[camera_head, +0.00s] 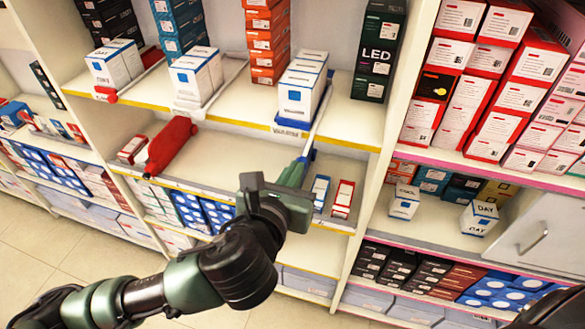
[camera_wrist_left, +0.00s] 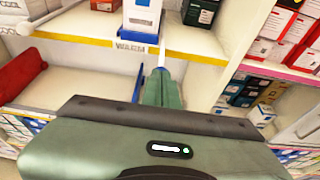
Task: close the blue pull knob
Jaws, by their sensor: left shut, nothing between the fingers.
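A slim blue piece (camera_head: 309,156), which looks like the blue pull knob, shows at the tip of my left gripper (camera_head: 296,168), in front of the middle shelf edge. Most of it is hidden behind the fingers. In the left wrist view a blue strip (camera_wrist_left: 138,84) stands just left of the closed green fingers (camera_wrist_left: 162,88). A white rod runs from the fingertips up toward the shelf. I cannot tell whether the fingers touch the blue piece. My left gripper is shut and empty.
White and blue boxes (camera_head: 300,92) stand on the shelf above the gripper. Small boxes (camera_head: 343,198) sit just right of the gripper. Shelves of red boxes (camera_head: 470,85) fill the right side. Open floor lies at lower left.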

